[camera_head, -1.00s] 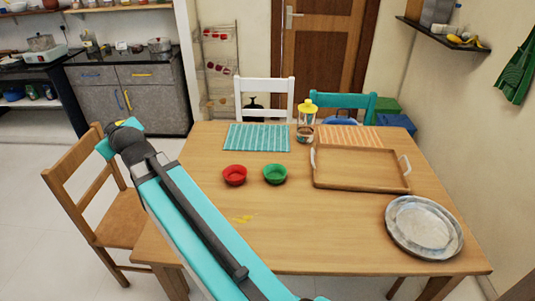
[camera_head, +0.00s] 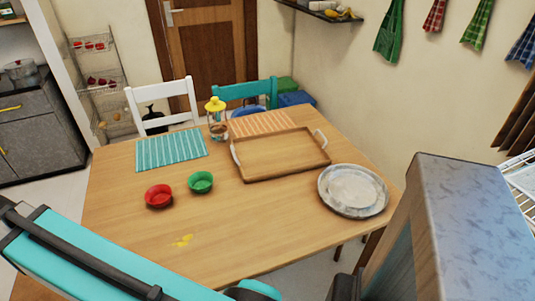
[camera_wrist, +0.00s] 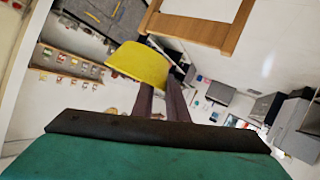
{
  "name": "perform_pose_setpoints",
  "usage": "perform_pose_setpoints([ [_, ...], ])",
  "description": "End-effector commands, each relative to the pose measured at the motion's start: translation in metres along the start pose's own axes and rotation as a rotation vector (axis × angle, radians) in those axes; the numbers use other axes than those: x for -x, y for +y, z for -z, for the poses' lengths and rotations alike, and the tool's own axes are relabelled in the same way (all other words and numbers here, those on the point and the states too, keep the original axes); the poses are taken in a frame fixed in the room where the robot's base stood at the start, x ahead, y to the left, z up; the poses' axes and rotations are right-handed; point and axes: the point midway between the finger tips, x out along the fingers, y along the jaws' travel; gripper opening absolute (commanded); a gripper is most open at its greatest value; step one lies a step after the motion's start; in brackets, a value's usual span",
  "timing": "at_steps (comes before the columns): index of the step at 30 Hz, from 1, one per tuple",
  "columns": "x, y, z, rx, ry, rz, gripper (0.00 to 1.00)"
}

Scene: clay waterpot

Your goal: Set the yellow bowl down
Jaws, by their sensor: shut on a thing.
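The yellow bowl (camera_wrist: 138,63) is in the wrist view, tilted, with its outer side showing. My gripper (camera_wrist: 162,84) is shut on the bowl's edge and holds it in the air, with floor and furniture far behind it. The bowl's inside is mostly hidden. In the head view only my teal arm shows at the lower left; the gripper and the yellow bowl are out of that view.
The wooden table (camera_head: 130,245) holds a red bowl (camera_head: 159,196), a green bowl (camera_head: 201,182), a tray (camera_head: 280,156), stacked plates (camera_head: 353,190), a striped mat (camera_head: 171,151) and a yellow-lidded jar (camera_head: 217,120). A tall grey block (camera_head: 465,230) stands at right.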

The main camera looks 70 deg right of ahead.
Motion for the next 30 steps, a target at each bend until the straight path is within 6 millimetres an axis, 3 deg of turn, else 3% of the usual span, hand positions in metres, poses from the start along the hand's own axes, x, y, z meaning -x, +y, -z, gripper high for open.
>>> perform_pose_setpoints([
  [11,-0.001,-0.002,-0.016,-0.019,-0.02,-0.048,0.0],
  [23,-0.002,0.011,-0.066,-0.087,-0.085,-0.216,0.0],
  [30,-0.001,0.033,-0.102,-0.147,-0.139,-0.36,0.0],
])
